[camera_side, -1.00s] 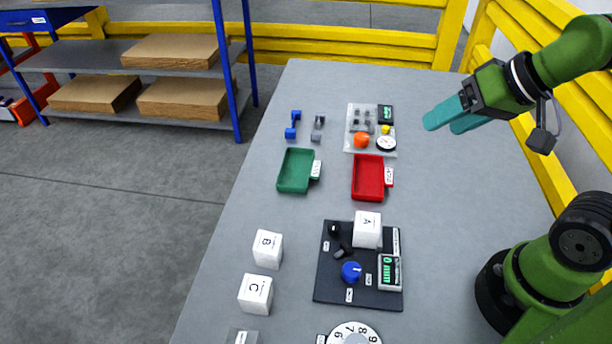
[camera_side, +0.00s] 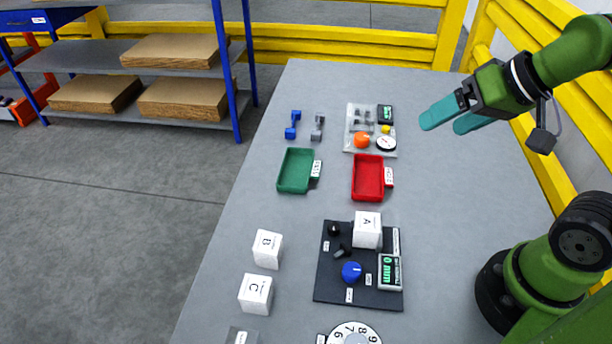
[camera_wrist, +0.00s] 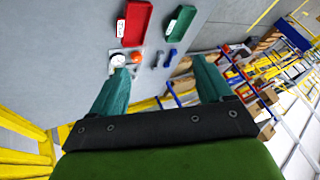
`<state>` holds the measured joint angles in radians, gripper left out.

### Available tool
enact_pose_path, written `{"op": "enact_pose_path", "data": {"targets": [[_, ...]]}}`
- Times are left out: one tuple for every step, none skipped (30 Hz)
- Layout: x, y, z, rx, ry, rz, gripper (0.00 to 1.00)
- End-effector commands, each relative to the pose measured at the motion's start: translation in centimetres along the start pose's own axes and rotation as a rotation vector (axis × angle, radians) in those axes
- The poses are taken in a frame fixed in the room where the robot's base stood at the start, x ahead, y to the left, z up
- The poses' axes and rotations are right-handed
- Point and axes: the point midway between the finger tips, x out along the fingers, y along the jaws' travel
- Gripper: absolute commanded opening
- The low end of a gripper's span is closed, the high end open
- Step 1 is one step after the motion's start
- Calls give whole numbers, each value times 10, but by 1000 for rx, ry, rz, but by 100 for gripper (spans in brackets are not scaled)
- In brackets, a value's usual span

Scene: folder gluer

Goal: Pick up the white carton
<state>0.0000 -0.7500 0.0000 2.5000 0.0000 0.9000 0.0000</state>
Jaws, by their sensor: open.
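Three white cartons stand on the grey table in the side view: one lettered A (camera_side: 368,230) on the black panel, and ones lettered B (camera_side: 267,249) and C (camera_side: 256,293) to its left on the bare table. My gripper (camera_side: 442,124) is above the far right part of the table, well away from all of them. Its teal fingers are apart with nothing between them; they also show in the wrist view (camera_wrist: 160,66). I make out no white carton in the wrist view.
A black panel (camera_side: 328,285) bears a blue knob (camera_side: 351,271) and a display. A green tray (camera_side: 295,171), a red tray (camera_side: 368,178) and a plate with an orange knob (camera_side: 361,140) lie farther back. Yellow rails (camera_side: 330,42) border the table's far side.

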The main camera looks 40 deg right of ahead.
Motion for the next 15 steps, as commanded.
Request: {"op": "enact_pose_path", "data": {"targets": [[0,0,0,0,0,0,79],[0,0,0,-1,0,-1,79],[1,-1,1,-6,-8,-2,79],[4,-2,3,-10,-19,-1,79],[6,-3,4,-16,-32,0,79],[11,-6,6,-28,-53,3,79],[14,-9,6,-42,-71,6,79],[18,-13,7,-61,-93,10,79],[24,-18,8,-119,-129,18,79],[29,-23,10,-188,-162,23,79],[34,-28,11,-277,-196,25,79],[40,-34,13,-408,-241,25,79],[44,-39,15,-504,-274,21,79],[47,-42,16,-601,-302,16,79],[52,-47,19,-729,-341,4,79]]}}
